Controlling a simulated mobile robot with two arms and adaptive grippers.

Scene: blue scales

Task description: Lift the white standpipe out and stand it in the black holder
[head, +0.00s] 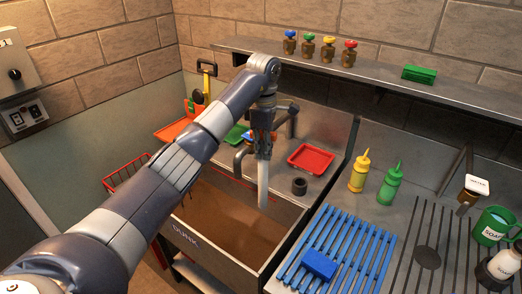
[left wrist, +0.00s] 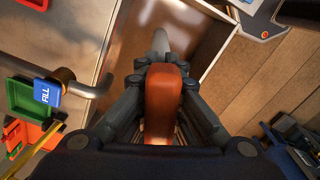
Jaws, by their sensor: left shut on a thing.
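My left gripper (head: 263,150) points down over the sink and is shut on the top of the white standpipe (head: 263,187). In the left wrist view the fingers (left wrist: 162,95) clasp an orange-brown grip (left wrist: 162,110), with the pale pipe (left wrist: 160,42) beyond it. The pipe hangs about upright; I cannot tell whether its lower end is clear of the brown water (head: 225,215). The black holder (head: 299,187), a short dark cylinder, stands on the steel ledge right of the pipe, apart from it. My right gripper is not in view.
A tap (head: 292,120) and red tray (head: 311,159) are behind the holder. Yellow (head: 359,172) and green (head: 390,184) bottles stand to the right. A blue rack (head: 340,250) with a blue sponge (head: 319,264) lies in front. A red wire basket (head: 125,172) hangs at left.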

